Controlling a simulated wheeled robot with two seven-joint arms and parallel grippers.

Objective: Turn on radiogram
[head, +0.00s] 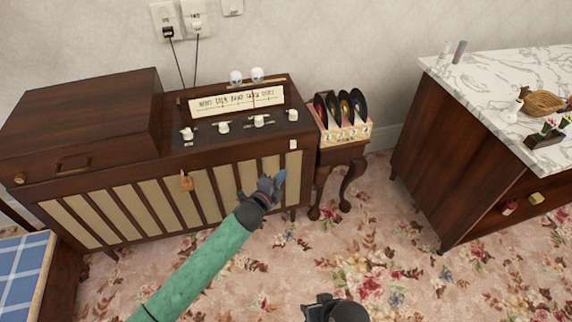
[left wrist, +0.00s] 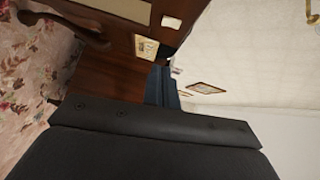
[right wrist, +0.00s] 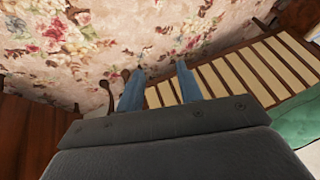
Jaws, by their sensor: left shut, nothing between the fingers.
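The radiogram (head: 160,132) is a dark wooden cabinet with a slatted cream front, standing against the wall. Its sloped black panel has several white knobs (head: 223,127) under a lit-looking cream dial (head: 238,100). A small white switch-like piece (head: 293,144) sits at the front's upper right. My left gripper (head: 279,179) is shut and empty in front of the cabinet's right end, just below that piece in the picture. Its blue fingers also show together in the left wrist view (left wrist: 161,86). My right gripper (right wrist: 158,76) is open and empty, with the slatted front beyond its fingers.
A small stand with a record box (head: 343,128) is right of the radiogram. A marble-topped cabinet (head: 470,100) stands further right. A blue checked surface (head: 22,275) is at lower left. Two plugs (head: 182,27) sit in wall sockets above. Floral carpet (head: 370,235) is open between.

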